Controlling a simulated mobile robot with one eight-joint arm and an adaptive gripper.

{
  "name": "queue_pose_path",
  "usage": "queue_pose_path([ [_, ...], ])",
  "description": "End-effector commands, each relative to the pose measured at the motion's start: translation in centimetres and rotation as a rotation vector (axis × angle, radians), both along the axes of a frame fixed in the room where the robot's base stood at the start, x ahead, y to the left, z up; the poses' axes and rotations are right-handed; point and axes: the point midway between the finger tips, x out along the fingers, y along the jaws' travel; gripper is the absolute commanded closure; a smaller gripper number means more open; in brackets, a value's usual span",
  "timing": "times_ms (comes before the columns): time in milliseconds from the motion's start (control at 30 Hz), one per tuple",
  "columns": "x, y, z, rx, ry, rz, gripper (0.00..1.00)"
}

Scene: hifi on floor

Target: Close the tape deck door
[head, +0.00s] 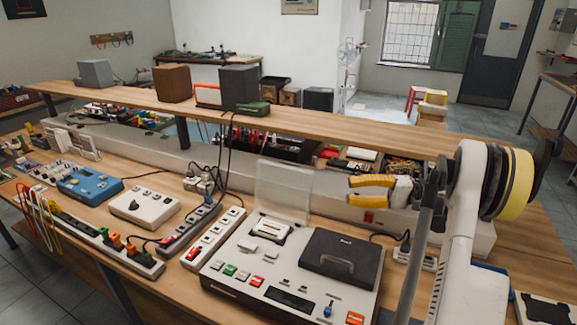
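The tape deck (237,272) is a white box with coloured buttons on the workbench, at the bottom centre of the head view. Its clear door (283,188) stands raised, nearly upright, at the deck's back left. A light cassette-like piece (268,227) shows in front of the door's foot. A black cover with a handle (341,258) is on the deck's right half. My gripper (350,191) has yellow fingers pointing left. They are apart with nothing visible between them. In the picture it is just right of the door, above the deck's back; its exact depth is unclear.
A raised wooden shelf (300,128) runs behind the deck and carries speakers (240,84). Power strips (215,240) and a white switch box (144,208) lie left of the deck. Black cables (227,150) hang from the shelf behind the strips.

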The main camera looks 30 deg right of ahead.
Motion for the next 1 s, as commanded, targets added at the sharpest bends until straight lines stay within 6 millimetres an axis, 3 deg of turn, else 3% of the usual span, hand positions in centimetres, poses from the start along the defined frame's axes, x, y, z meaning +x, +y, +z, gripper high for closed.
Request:
queue_pose_path([
  [233, 0.1, 0.2, 0.1, -0.002, 0.002, 0.001, 0.70],
  [367, 1.2, 2.3, 1.1, -0.034, 0.043, 0.000, 0.70],
  [467, 2.7, 6.3, 2.5, -0.103, 0.116, 0.000, 0.70],
  [533, 3.4, 9.9, 3.4, -0.178, 0.177, -0.003, 0.70],
  [667, 3.2, 16.5, 4.2, -0.348, 0.272, -0.013, 0.70],
  [800, 0.7, 22.5, 4.3, -0.553, 0.329, -0.024, 0.70],
  [1000, -5.2, 28.2, 3.4, -0.874, 0.324, -0.037, 0.70],
])
